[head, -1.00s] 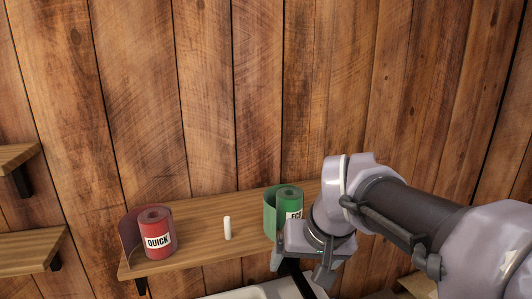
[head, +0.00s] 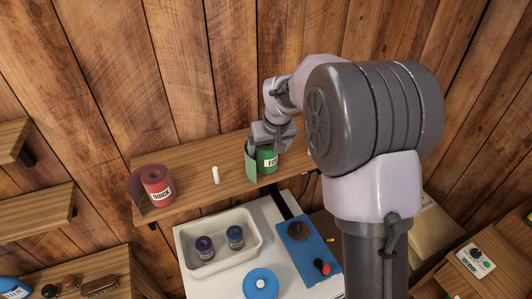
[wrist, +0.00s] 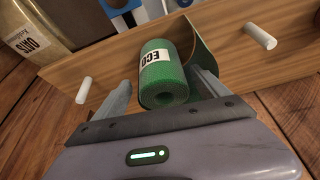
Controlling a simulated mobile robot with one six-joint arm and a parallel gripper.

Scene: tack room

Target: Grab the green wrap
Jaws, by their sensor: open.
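The green wrap (head: 267,163) is a roll with a white "ECO" label and a loose flap, on the wooden wall shelf (head: 195,187). In the wrist view the green wrap (wrist: 168,82) lies between the two fingers of my gripper (wrist: 160,85), its coiled end facing the palm and its flap by the right finger. My gripper also shows in the head view (head: 272,138), just above the wrap and hiding its top. The fingers are apart, and I cannot tell whether either touches the roll.
A red wrap (head: 158,186) and a white peg (head: 215,175) are on the same shelf to the left. Below stand a pale tray (head: 222,262) with two dark jars, a blue board (head: 310,262) and a blue disc (head: 261,284). The shelf between peg and red wrap is clear.

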